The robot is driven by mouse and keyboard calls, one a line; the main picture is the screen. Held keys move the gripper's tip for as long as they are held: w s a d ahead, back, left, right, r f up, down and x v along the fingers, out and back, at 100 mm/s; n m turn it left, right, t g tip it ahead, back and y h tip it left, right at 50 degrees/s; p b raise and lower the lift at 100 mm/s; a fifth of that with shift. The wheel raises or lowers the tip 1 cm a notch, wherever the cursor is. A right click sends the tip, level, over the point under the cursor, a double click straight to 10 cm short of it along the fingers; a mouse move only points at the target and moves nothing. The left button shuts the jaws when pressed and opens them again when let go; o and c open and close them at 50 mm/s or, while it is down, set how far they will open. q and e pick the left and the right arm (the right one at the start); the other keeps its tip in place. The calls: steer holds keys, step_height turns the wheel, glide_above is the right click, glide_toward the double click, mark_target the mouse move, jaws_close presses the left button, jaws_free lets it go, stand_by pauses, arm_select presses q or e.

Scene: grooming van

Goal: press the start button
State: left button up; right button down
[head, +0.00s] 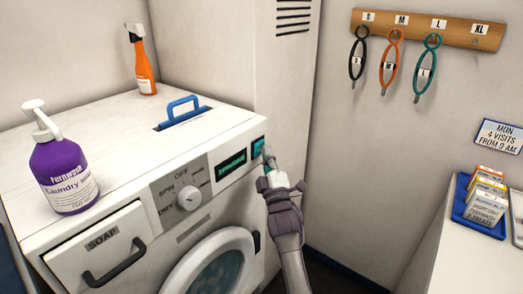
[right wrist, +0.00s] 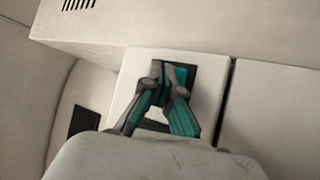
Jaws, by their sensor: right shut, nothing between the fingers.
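The start button is a teal square (head: 258,146) at the right end of the washing machine's front panel. My right gripper (head: 267,153) is shut and empty, its fingertips at the button's lower right edge. In the right wrist view the shut fingertips (right wrist: 162,70) overlap the teal button (right wrist: 181,76) in its dark frame. I cannot tell for sure whether they touch it. A display (head: 230,165) left of the button shows lit green text that looks like "SPINNING". My left gripper is not in view.
The dial (head: 191,196), the soap drawer (head: 100,248) and the round door (head: 215,268) are on the machine's front. A purple soap bottle (head: 63,172), an orange spray bottle (head: 142,68) and a blue handle (head: 181,111) are on top. A counter with a blue tray (head: 462,210) stands right.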

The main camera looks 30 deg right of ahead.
steer(key=shift+w, duration=0.15)
stand_by(0.4)
steer(key=shift+s+d+p, duration=0.3)
steer(key=shift+s+p, duration=0.15)
steer(key=shift+s, duration=0.45)
steer(key=s, duration=0.1)
steer(key=s+d+p, duration=0.1)
steer(key=s, duration=0.1)
steer(key=s+d+p, duration=0.1)
steer(key=shift+s, duration=0.3)
steer(key=shift+a+f, duration=0.1)
stand_by(1.2)
